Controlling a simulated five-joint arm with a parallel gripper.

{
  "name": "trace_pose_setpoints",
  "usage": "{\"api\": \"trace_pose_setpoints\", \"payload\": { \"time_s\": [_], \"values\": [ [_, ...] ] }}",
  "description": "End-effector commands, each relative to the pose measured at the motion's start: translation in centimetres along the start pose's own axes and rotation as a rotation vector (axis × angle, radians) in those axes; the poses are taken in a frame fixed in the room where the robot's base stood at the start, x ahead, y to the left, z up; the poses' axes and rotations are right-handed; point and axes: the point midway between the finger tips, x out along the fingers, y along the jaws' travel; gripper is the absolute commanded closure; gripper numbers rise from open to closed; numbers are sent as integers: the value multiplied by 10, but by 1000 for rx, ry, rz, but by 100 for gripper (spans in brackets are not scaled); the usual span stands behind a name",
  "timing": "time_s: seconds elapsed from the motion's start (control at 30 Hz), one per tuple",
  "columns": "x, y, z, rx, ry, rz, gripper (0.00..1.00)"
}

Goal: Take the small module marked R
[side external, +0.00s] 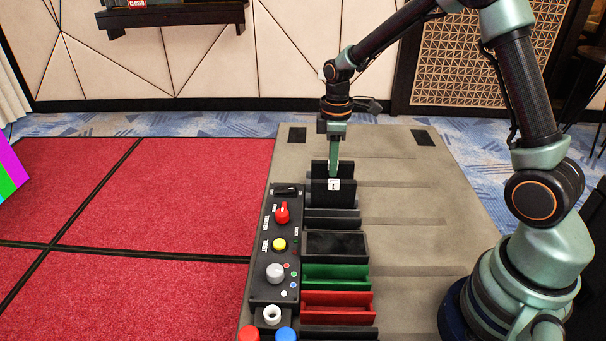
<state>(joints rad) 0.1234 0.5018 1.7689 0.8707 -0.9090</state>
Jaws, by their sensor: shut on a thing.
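A small black module (345,192) stands upright near the far end of the grey work board. It carries a white label (334,184) whose dark mark looks more like an L than an R, though it is very small. My gripper (334,168) points straight down and is shut on the top of this module. A second black upright piece (319,168) shows just behind it; I cannot tell whether it is a separate module or part of a holder. I see no module clearly marked R. The far jaw is mostly hidden.
Below the module in the picture is a row of trays: black (364,253), green (362,279) and red (367,299). To the left is a control panel (259,282) with a red switch (283,212) and knobs. The grey board (430,235) is clear to the right.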

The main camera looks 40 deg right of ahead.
Motion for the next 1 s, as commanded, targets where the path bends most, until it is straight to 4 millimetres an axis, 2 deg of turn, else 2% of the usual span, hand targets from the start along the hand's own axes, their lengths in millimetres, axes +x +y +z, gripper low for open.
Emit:
{"api": "trace_pose_setpoints", "payload": {
  "time_s": [1.0],
  "values": [
    [-42,0,0,0,0,0,100]
  ]
}}
